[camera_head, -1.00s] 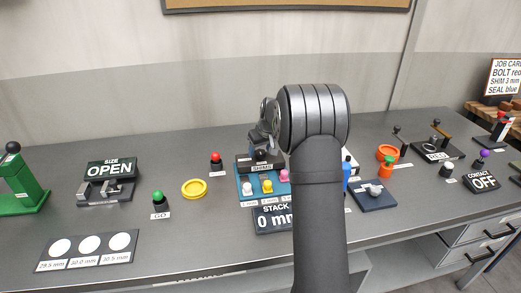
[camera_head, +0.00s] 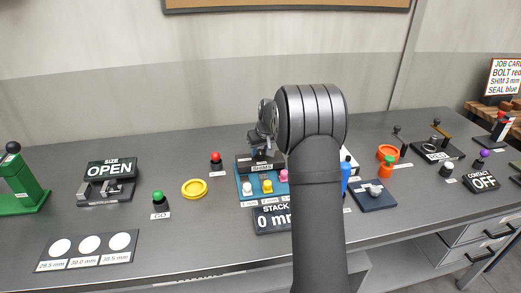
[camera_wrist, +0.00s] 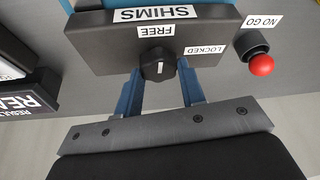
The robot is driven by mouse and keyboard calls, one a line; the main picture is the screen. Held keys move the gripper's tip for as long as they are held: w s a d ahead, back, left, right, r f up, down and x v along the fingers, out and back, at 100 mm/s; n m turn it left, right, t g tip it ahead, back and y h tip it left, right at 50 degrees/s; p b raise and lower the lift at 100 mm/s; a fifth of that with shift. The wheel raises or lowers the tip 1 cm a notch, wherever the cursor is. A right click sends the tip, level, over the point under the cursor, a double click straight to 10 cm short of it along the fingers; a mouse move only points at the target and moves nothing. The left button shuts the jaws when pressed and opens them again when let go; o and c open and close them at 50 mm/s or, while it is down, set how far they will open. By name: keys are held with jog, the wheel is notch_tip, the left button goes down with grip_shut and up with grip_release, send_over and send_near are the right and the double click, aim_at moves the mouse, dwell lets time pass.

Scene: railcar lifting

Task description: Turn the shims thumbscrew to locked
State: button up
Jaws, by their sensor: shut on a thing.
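The shims thumbscrew (camera_wrist: 158,68) is a dark round knob on a dark block (camera_wrist: 95,40) labelled SHIMS. In the wrist view, its white mark points toward the FREE label (camera_wrist: 156,31); the LOCKED label (camera_wrist: 205,50) is to the right. My gripper (camera_wrist: 161,88) has its two blue fingers on either side of the knob and is shut on it. In the head view, my gripper is largely hidden by my arm, behind the blue shim unit (camera_head: 240,184), and its hold on the knob cannot be made out there.
A red NO GO button (camera_wrist: 261,64) is right of the block in the wrist view; the red button also shows in the head view (camera_head: 216,158). A yellow ring (camera_head: 194,189) and the STACK display (camera_head: 270,218) reading 0 mm are nearby.

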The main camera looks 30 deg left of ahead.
jog(key=m+t+h, duration=0.1)
jog(key=m, duration=0.3)
jog(key=m+h, duration=0.1)
jog(key=m, duration=0.3)
jog(key=shift+s+a+m+t+h, duration=0.1)
jog(key=shift+a+m+t+h, duration=0.05)
jog(key=shift+m+t+h, duration=0.2)
jog(key=m+h, duration=0.2)
jog(key=m, duration=0.2)
jog(key=shift+m+h, duration=0.65)
jog(key=shift+m, duration=1.6)
jog(key=o, duration=1)
jog(key=v, duration=1.7)
jog(key=shift+a+r, duration=0.15)
jog(key=shift+r, duration=0.1)
